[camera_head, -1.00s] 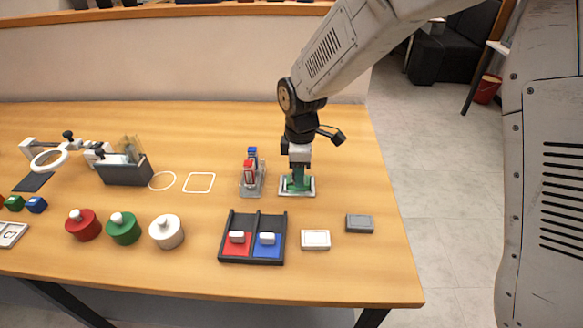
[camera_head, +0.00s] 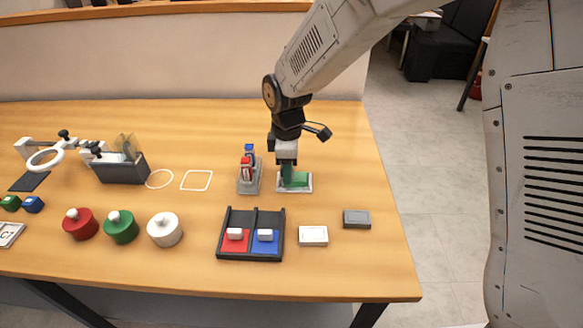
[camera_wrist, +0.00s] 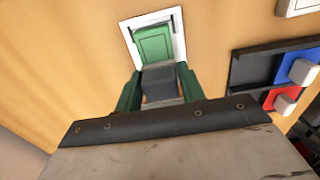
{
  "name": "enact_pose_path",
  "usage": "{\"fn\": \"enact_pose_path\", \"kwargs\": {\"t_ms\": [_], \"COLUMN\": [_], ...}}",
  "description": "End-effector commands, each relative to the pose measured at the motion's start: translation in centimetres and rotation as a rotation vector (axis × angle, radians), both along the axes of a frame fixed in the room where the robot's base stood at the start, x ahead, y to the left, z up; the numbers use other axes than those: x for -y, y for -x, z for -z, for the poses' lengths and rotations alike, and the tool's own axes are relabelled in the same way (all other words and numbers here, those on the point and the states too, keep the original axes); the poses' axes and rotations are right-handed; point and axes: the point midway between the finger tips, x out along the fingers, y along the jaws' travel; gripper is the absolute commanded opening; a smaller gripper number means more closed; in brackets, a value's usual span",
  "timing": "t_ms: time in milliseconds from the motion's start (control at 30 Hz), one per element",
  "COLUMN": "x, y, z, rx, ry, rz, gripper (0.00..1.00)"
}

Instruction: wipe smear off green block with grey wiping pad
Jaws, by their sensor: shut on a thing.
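The green block (camera_head: 300,180) lies in a white square frame (camera_head: 309,188) near the table's right side. In the wrist view the green block (camera_wrist: 153,43) shows its upper face, and I can make out no clear smear there. My gripper (camera_head: 286,178) points down at the block's left part; its green fingers also show in the wrist view (camera_wrist: 159,88). It is shut on the grey wiping pad (camera_wrist: 160,84), which is at the block's near edge in that view. Whether the pad touches the block is unclear. The fingers hide part of the block.
A holder with red and blue markers (camera_head: 249,175) stands close left of the frame. A black tray (camera_head: 251,257) with red and blue pieces, a white block (camera_head: 313,236) and a grey block (camera_head: 356,219) lie in front. Table right of the frame is clear.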

Motion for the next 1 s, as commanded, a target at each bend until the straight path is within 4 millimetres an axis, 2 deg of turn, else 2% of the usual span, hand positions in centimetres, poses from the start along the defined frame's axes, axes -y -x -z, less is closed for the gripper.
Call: {"fn": "enact_pose_path", "kwargs": {"t_ms": [200, 300, 1000], "x": [-0.7, -0.5, -0.1], "y": [-0.3, -0.3, -0.4], "z": [-0.4, -2.6, -8.2], "rx": [0.000, 0.003, 0.001], "ry": [0.000, -0.002, -0.001], "rz": [0.009, 0.011, 0.017], "gripper": [0.14, 0.14, 0.14]}}
